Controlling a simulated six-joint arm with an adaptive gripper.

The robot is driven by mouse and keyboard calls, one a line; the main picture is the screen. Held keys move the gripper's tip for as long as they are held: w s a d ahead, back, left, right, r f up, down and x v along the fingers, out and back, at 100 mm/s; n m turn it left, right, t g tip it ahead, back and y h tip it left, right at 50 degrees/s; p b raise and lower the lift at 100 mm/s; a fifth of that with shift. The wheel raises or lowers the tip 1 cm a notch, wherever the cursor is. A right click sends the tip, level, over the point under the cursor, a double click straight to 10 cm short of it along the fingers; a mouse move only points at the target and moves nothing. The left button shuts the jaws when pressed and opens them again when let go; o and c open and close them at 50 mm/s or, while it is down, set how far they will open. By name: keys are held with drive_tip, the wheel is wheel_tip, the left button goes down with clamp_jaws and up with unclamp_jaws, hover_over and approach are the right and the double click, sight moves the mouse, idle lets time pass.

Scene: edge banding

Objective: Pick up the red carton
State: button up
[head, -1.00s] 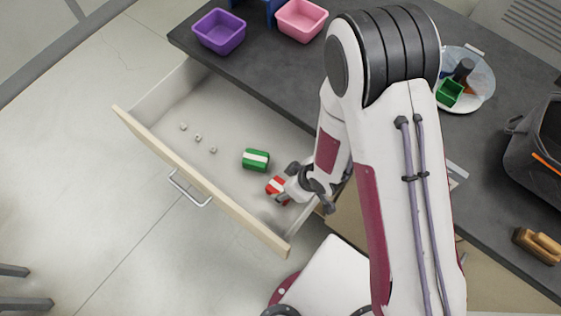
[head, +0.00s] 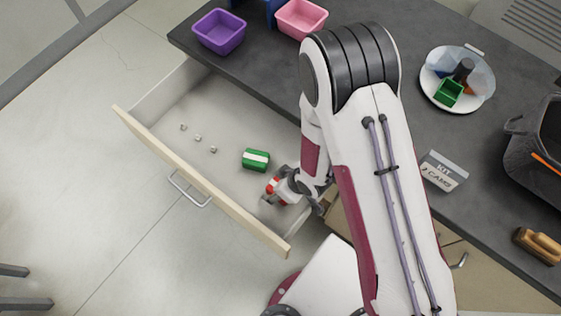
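The red carton (head: 271,185) with a pale band lies in the open drawer, near its right end. My gripper (head: 281,194) is low over the drawer, right at the carton, and hides much of it. One finger shows just below the carton in the picture. The other fingertip and any contact are hidden, so I cannot tell whether the gripper is open or shut on it.
A green carton (head: 256,160) lies left of the red one. Several small pale cubes (head: 198,138) lie farther left. The drawer front (head: 200,182) and the dark worktop (head: 262,88) border the space.

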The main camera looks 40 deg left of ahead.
drive_tip(key=shift+a+f, duration=0.15)
drive_tip(key=shift+f, duration=0.2)
idle(0.3)
drive_tip(key=c, duration=1.2)
